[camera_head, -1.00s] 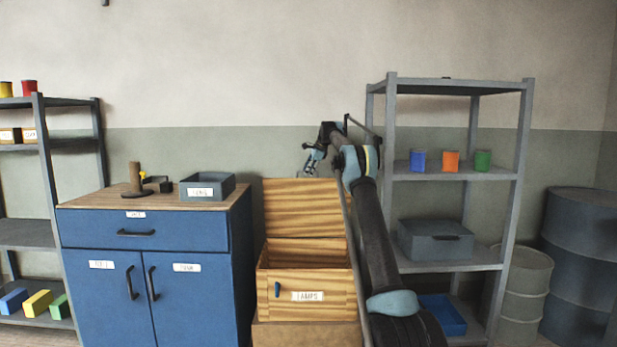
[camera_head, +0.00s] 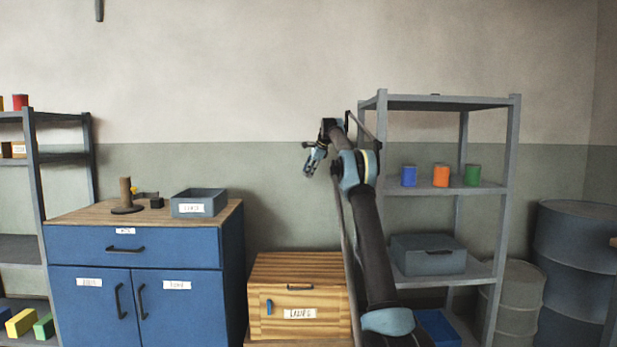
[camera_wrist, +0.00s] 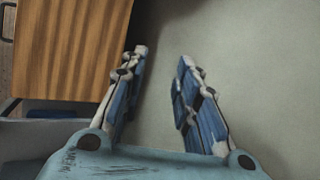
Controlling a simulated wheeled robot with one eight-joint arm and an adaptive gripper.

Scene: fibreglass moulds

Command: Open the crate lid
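The wooden crate (camera_head: 279,309) stands to the right of the blue cabinet in the head view. Its striped wooden lid (camera_head: 298,266) is shut flat on top. A dark handle (camera_head: 300,288) shows at the lid's front edge, and a small blue latch (camera_head: 269,307) is on the front beside a white label. My gripper (camera_head: 308,174) is in the air above the crate, well clear of the lid. In the wrist view my gripper (camera_wrist: 162,55) has its fingers apart with nothing between them. A striped wooden surface (camera_wrist: 70,45) there looks like the lid, but I cannot be sure.
The blue cabinet (camera_head: 133,255) at left carries a grey bin (camera_head: 199,203) and a brown post (camera_head: 126,192). A grey shelf (camera_head: 432,188) at right holds coloured cups and a grey box (camera_head: 428,256). Drums (camera_head: 575,240) stand at far right. The wall above the crate is clear.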

